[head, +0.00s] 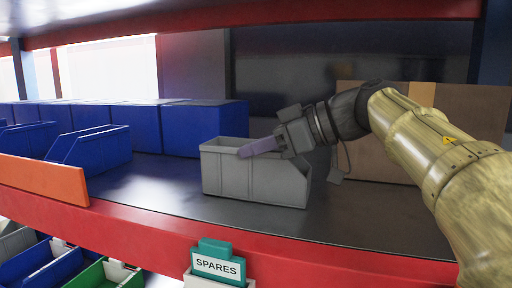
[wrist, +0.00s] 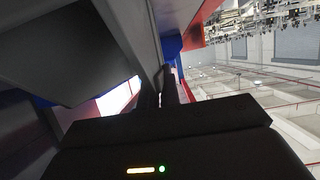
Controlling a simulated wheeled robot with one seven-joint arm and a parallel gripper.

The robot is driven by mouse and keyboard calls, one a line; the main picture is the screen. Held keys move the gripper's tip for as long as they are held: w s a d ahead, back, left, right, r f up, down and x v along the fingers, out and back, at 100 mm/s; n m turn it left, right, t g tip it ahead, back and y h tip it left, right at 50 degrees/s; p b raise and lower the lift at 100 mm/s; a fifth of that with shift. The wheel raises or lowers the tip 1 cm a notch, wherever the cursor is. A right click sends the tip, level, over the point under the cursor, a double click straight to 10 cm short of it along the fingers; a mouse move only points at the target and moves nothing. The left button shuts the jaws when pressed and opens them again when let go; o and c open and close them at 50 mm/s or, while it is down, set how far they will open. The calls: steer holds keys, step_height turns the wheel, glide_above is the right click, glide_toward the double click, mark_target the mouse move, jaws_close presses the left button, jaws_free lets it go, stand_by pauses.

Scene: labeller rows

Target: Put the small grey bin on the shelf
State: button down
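The small grey bin (head: 250,182) is upright on the dark shelf (head: 165,185) in the head view, near its front edge. Its base appears to rest on the shelf; a tiny gap cannot be ruled out. My gripper (head: 258,147) comes in from the right at the bin's top, with a purplish finger across the rim. In the wrist view the dark fingers of my gripper (wrist: 165,88) are close together at the edge of a grey wall of the bin (wrist: 143,35). They look shut on that wall. The far fingertip is hidden in the head view.
Blue bins (head: 92,147) and a row of blue boxes (head: 205,128) stand to the left. A brown carton (head: 472,112) stands behind my arm. A red front beam (head: 300,268) edges the shelf, with a SPARES label (head: 217,266) below. Bare shelf lies left of the grey bin.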

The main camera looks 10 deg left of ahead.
steer(key=c, duration=1.6)
jaws_free()
steer(key=shift+r, duration=0.15)
steer(key=v, duration=1.2)
